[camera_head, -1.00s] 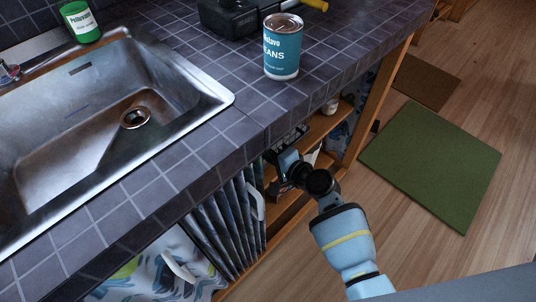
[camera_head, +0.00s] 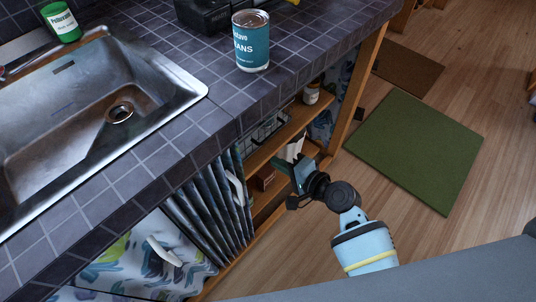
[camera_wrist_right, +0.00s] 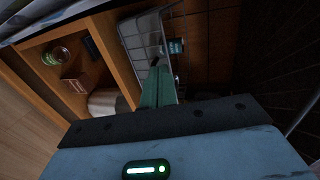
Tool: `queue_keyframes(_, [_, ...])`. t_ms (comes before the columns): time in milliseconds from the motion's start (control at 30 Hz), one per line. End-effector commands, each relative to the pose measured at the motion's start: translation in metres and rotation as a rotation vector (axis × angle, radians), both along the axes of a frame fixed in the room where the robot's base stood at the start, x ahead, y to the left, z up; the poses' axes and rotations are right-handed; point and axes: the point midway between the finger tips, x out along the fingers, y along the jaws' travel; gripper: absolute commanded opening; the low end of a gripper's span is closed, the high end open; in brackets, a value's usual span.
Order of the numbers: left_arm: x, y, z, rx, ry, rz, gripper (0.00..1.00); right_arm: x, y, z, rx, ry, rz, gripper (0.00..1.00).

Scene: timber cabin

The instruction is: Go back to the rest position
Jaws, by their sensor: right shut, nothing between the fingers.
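My right gripper (camera_head: 284,166) is in front of the open shelves under the counter in the head view, its arm coming in from the lower right. Its fingers are closed together and empty, and they show as a green shape in the right wrist view (camera_wrist_right: 158,88). Behind the fingers in that view is a wire basket (camera_wrist_right: 140,45) on a shelf. Whether the fingers touch anything there cannot be told. My left gripper is not in view.
The tiled counter (camera_head: 170,150) holds a steel sink, a can of beans (camera_head: 250,42) and a green container (camera_head: 60,22). A pleated curtain (camera_head: 205,220) hangs below the counter. Wooden shelves (camera_head: 275,143) hold small items. Floor with a green mat (camera_head: 415,150) lies clear at right.

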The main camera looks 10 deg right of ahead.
Motion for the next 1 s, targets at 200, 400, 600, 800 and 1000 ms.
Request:
queue_keyframes(200, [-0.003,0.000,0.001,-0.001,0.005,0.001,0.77,-0.012,-0.010,0.005,-0.001,-0.001,-0.001,0.00])
queue_keyframes(400, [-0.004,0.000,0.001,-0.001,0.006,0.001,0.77,-0.014,-0.011,0.005,-0.001,0.000,0.000,0.00])
queue_keyframes(600, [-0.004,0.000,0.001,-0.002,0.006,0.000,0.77,-0.014,-0.011,0.005,-0.001,0.000,0.000,0.00])
queue_keyframes(800, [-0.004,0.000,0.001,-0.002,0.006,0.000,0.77,-0.046,-0.019,-0.025,-0.110,0.015,0.003,0.00])
queue_keyframes(1000, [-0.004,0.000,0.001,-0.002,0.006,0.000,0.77,-0.141,-0.043,-0.087,-0.426,0.037,0.058,0.00])
